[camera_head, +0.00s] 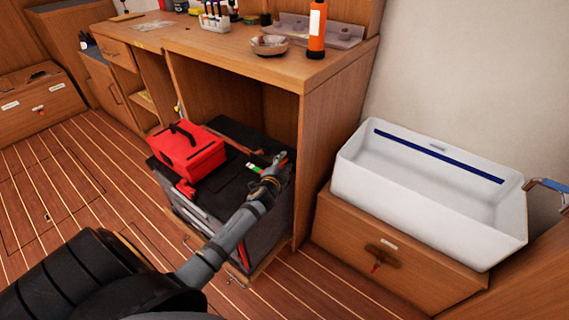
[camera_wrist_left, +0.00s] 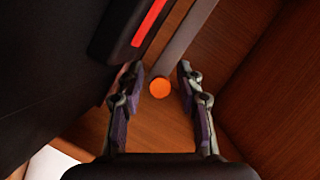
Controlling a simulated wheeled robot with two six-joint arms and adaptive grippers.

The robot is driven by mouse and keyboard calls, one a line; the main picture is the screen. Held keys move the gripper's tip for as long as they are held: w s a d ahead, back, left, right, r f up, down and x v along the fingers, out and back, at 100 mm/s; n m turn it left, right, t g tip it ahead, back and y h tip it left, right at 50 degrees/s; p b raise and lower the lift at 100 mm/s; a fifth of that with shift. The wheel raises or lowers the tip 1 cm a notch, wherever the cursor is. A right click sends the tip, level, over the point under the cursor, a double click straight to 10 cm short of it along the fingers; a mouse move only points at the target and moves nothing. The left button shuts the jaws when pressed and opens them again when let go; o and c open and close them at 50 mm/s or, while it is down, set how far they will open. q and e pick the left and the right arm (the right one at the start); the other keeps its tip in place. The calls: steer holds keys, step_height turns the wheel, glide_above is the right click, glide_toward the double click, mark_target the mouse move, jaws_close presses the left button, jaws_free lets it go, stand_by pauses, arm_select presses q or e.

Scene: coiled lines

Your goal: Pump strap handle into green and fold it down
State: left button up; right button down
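A dark box (camera_head: 240,135) stands in the desk's knee space. A small part with green and white patches (camera_head: 255,168) shows on its top, beside my left gripper (camera_head: 276,172). My arm and gripper partly cover that area, and I cannot make out the strap handle clearly. In the left wrist view my left gripper (camera_wrist_left: 158,100) is open, its fingers apart. An orange round piece (camera_wrist_left: 160,88) shows between the fingers, near the end of a grey bar (camera_wrist_left: 187,38). I cannot tell whether either finger touches it. My right gripper is not in view.
A red case (camera_head: 188,152) with a black handle lies on the box. The desk (camera_head: 215,55) overhangs it, and its side panel stands close to the gripper's right. A white basin (camera_head: 430,190) sits further right. The plank floor at left is clear.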

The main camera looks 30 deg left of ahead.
arm_select(q)
steer(key=shift+c, duration=0.3)
jaws_close()
steer(key=shift+r+p, duration=0.15)
steer(key=shift+p, duration=0.15)
